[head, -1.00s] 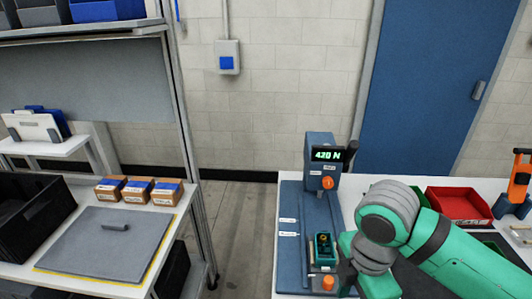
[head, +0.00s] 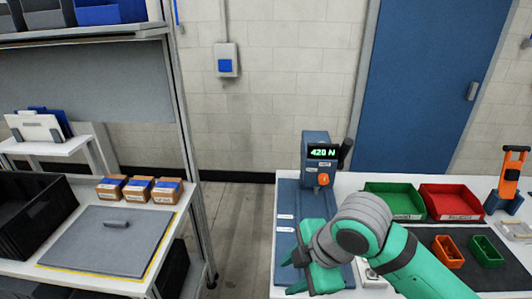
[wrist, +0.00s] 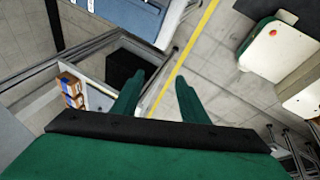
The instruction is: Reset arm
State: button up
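My green gripper (head: 289,271) is over the front part of the blue test stand (head: 288,210), its fingers pointing left in the head view. In the wrist view the two dark green fingers (wrist: 160,88) are apart with nothing between them, so it is open and empty. The stand's display (head: 323,152) reads 420 N, with an orange knob below it. My gripper and wrist hide the stand's front part, so I cannot see what sits there.
A green bin (head: 394,201) and a red bin (head: 450,202) stand at the back of the right bench. A small orange tray (head: 448,252) and green tray (head: 487,251) sit on a dark mat. The left bench holds a black crate (head: 30,215) and several boxes. A floor gap separates the benches.

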jog(key=w+a+r+m+t+y, duration=0.4)
jog(key=w+a+t+y, duration=0.1)
jog(key=a, duration=0.3)
jog(key=w+a+r+m+t+y, duration=0.4)
jog(key=w+a+r+t, duration=0.1)
jog(key=a, duration=0.4)
jog(key=s+d+f+m+t+h, duration=0.2)
jog(key=s+f+m+h, duration=0.25)
jog(key=f, duration=0.35)
jog(key=s+d+f+m+t+h, duration=0.1)
jog(key=s+d+f+m+h, duration=0.15)
jog(key=f+m, duration=0.4)
jog(key=s+d+f+m+t+h, duration=0.1)
jog(key=s+f+m+t+h, duration=0.1)
jog(key=s+f+m+h, duration=0.45)
jog(key=s+d+f+n+g, duration=0.1)
jog(key=s+d+f, duration=0.1)
jog(key=s, duration=0.6)
jog(key=s+d+f+n+g, duration=0.1)
jog(key=s+f, duration=0.3)
jog(key=s, duration=0.4)
jog(key=s+d+f+n, duration=0.3)
jog(key=s, duration=0.5)
jog(key=shift+f+g, duration=0.35)
jog(key=shift+g, duration=0.05)
jog(key=shift+y, duration=0.35)
